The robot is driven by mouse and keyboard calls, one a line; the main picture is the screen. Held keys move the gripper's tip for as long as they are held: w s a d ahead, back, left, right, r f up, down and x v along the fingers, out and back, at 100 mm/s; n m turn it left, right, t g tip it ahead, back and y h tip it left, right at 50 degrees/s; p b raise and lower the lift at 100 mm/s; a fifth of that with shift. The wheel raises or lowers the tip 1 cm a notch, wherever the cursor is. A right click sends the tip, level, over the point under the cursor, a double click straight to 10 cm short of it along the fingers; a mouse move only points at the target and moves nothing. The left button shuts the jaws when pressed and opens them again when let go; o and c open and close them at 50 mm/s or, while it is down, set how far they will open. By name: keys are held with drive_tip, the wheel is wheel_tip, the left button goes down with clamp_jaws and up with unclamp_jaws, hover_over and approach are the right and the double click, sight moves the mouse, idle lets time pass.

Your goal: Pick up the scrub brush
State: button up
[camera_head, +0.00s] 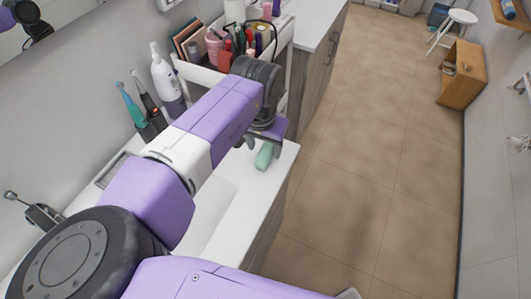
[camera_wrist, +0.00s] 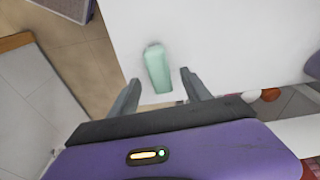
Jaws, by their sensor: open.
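A pale green block-shaped object (camera_wrist: 157,69), which I take to be the scrub brush, lies on the white counter top (camera_wrist: 220,40). In the head view the green object (camera_head: 264,156) shows near the counter's floor-side edge, just below my gripper (camera_head: 262,136). In the wrist view my gripper (camera_wrist: 158,92) is open, with one finger on each side of the object's near end. No contact shows between the fingers and the object. Its bristles cannot be seen. In the head view my wrist hides part of the area around the fingers.
A white cart (camera_head: 200,72) with cosmetics stands behind my wrist. The tiled floor (camera_head: 345,150) at right is clear. A wooden box (camera_head: 463,76) and white stool (camera_head: 460,18) stand farther off.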

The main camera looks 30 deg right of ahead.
sight(265, 152)
drive_tip(key=shift+w+d+f+p, duration=0.1)
drive_tip(key=shift+f+p, duration=0.2)
drive_tip(key=shift+f, duration=1.45)
clamp_jaws()
drive_tip(key=shift+r, duration=0.1)
wheel_tip(265, 152, up, 20)
drive_tip(key=b, duration=0.2)
drive_tip(key=shift+b, duration=0.35)
